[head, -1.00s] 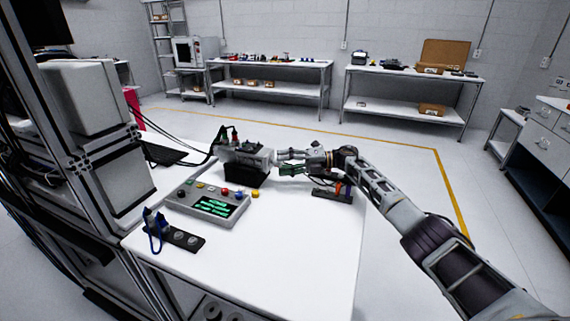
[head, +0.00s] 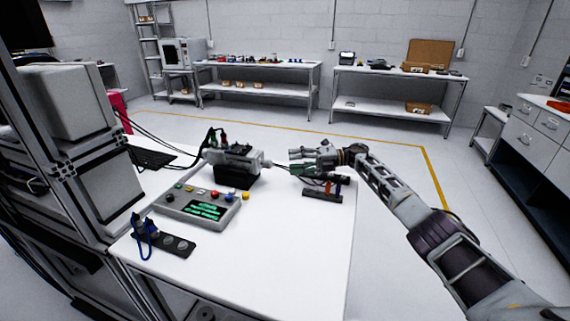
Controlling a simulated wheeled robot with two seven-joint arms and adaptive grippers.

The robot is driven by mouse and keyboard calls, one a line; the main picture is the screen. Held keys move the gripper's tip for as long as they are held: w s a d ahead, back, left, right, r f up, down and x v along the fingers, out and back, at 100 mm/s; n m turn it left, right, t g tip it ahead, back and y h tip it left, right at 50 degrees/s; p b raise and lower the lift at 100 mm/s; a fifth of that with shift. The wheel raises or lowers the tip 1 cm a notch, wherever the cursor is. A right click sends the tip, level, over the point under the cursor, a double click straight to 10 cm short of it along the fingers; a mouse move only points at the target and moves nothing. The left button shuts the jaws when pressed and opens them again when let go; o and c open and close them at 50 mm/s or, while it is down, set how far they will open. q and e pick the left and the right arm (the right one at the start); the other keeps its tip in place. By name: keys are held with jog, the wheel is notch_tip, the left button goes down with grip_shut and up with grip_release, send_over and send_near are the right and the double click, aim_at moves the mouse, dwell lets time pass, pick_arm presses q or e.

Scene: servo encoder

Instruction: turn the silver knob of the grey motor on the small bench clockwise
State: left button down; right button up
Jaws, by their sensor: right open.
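The grey motor (head: 236,156) sits on a black block (head: 233,177) on the small white bench (head: 290,240). Its silver knob (head: 267,164) shows small at the motor's right end. My right gripper (head: 293,162) is open and empty, to the right of the knob, with its fingers pointing left at the motor. A gap shows between the fingertips and the knob. My left gripper is not in view.
A control box (head: 198,206) with coloured buttons and a green-lit screen stands in front of the motor. A dark strip with a blue cable (head: 165,242) lies front left. A dark holder (head: 322,195) stands under my right gripper. Black cables run behind the motor.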

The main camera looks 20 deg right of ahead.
jog(key=shift+v, duration=2.2)
jog(key=shift+d, duration=0.1)
